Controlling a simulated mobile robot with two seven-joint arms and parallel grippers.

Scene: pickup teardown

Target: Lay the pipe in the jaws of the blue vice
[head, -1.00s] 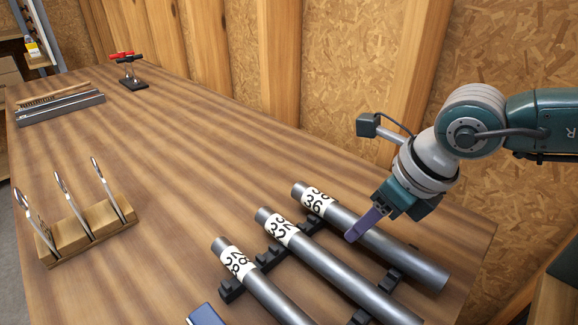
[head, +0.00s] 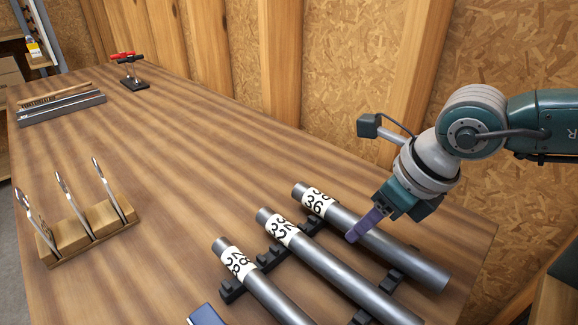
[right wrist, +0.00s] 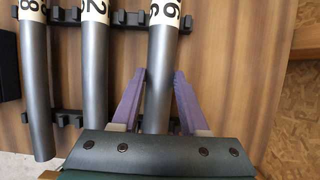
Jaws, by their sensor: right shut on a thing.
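Three grey pipes with white number labels lie side by side on black racks. The pipe labelled 36 (head: 405,258) is the far right one; it also shows in the right wrist view (right wrist: 161,65). The pipe labelled 32 (head: 330,262) is in the middle, and the pipe labelled 28 (head: 268,296) is on the left. My right gripper (head: 362,230) is shut on the 36 pipe, its purple fingers on either side of it in the right wrist view (right wrist: 159,82). The pipe still lies along its rack. A blue thing (head: 206,315) is cut off at the bottom edge; I cannot tell whether it is the vice.
A wooden block (head: 88,232) holding several upright tools stands at the left. A grey tray (head: 60,108) lies at the far left. The middle of the wooden table (head: 200,150) is clear.

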